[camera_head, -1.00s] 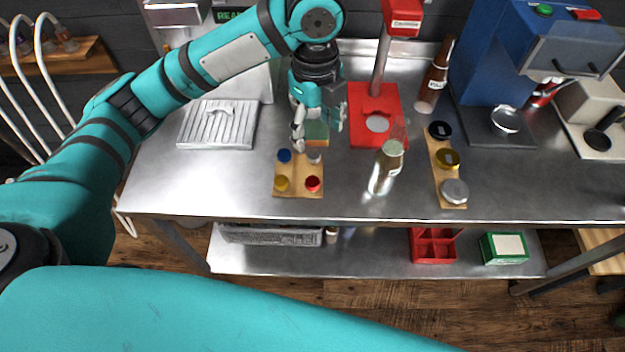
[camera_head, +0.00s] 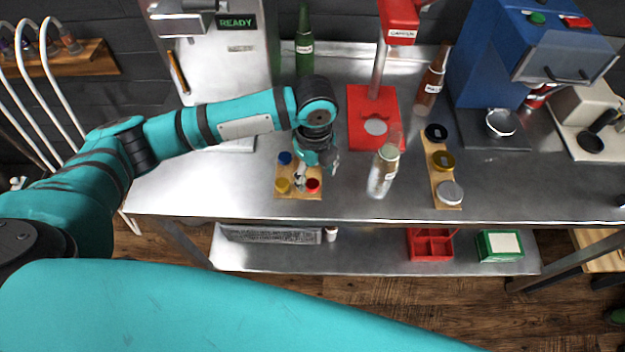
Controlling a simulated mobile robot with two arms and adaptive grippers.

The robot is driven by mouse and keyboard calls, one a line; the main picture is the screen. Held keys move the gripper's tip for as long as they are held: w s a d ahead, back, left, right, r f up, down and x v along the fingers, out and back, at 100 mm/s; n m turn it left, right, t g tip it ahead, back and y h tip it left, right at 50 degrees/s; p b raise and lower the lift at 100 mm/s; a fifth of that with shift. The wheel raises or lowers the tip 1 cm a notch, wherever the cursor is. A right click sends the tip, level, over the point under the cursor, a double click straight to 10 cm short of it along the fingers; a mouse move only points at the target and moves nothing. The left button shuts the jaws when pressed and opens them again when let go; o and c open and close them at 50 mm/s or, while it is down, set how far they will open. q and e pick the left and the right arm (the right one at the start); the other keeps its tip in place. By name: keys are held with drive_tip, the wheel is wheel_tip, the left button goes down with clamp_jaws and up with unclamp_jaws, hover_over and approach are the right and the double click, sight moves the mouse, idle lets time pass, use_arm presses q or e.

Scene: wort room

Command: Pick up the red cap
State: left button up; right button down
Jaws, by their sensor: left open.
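The red cap (camera_head: 314,186) lies at the front right of a small wooden board (camera_head: 291,194) on the steel table. A yellow cap (camera_head: 282,185) is to its left and a blue cap (camera_head: 284,158) is behind that one. My left gripper (camera_head: 317,175) is open and points down over the right side of the board, just behind and above the red cap. One finger shows between the yellow and red caps, the other to the right. The back right of the board is hidden by the gripper. My right gripper is not in view.
A clear bottle (camera_head: 382,172) stands right of the board, in front of a red capping press (camera_head: 362,133). A second wooden board (camera_head: 437,182) holds black, gold and silver caps. A brown bottle (camera_head: 430,84) and a green bottle (camera_head: 304,50) stand at the back.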

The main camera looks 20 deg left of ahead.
sight(314, 185)
use_arm(q)
drive_tip(key=shift+f+p, duration=0.3)
drive_tip(key=shift+f, duration=1.45)
drive_tip(key=shift+c, duration=0.2)
drive_tip(key=c, duration=0.7)
drive_tip(key=shift+r, duration=0.1)
